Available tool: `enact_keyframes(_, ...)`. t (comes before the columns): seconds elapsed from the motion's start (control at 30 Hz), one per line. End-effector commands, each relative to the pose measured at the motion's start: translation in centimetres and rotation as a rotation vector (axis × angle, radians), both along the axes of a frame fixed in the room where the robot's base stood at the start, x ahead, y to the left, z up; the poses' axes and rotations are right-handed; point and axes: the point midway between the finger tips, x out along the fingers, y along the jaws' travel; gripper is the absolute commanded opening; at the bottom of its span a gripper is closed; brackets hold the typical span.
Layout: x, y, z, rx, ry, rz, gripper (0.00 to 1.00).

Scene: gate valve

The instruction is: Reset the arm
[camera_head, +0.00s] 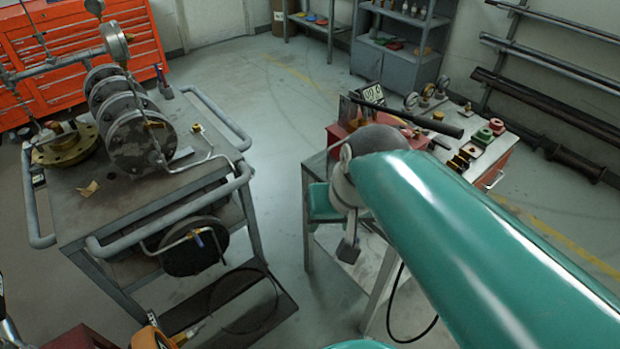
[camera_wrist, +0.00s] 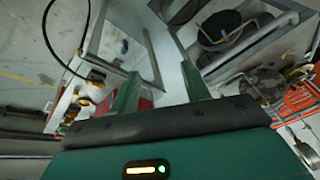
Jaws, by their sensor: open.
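My gripper (camera_wrist: 160,85) shows in the wrist view with its two green fingers spread wide apart and nothing between them. The dark palm edge and green housing fill the bottom of that view. In the head view my teal arm reaches from the lower right towards the middle, and its grey joint overlaps the right workbench. A flanged pipe assembly (camera_head: 137,130) stands on the left trolley (camera_head: 85,205), well apart from the arm.
The right workbench (camera_head: 484,172) holds gauges, small coloured parts and a long black bar (camera_head: 410,118). A black cable (camera_head: 400,330) hangs beside it. Orange tool drawers (camera_head: 110,40), shelves (camera_head: 400,60) and wall pipes (camera_head: 560,65) stand behind. Clear floor (camera_head: 265,120) lies between trolley and bench.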

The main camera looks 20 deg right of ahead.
Motion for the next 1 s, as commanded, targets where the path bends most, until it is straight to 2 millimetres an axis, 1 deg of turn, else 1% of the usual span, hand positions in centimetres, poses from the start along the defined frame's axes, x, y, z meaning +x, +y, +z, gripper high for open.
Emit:
enact_keyframes(0.03, -0.5, 0.5, 0.9, -0.049, -0.056, 0.059, 0.47)
enact_keyframes(0.1, -1.0, 0.8, 1.8, -0.103, -0.113, 0.115, 0.47)
enact_keyframes(0.23, -1.4, 1.1, 2.6, -0.157, -0.170, 0.170, 0.47)
enact_keyframes(1.0, -1.4, 1.0, 2.7, -0.164, -0.175, 0.174, 0.47)
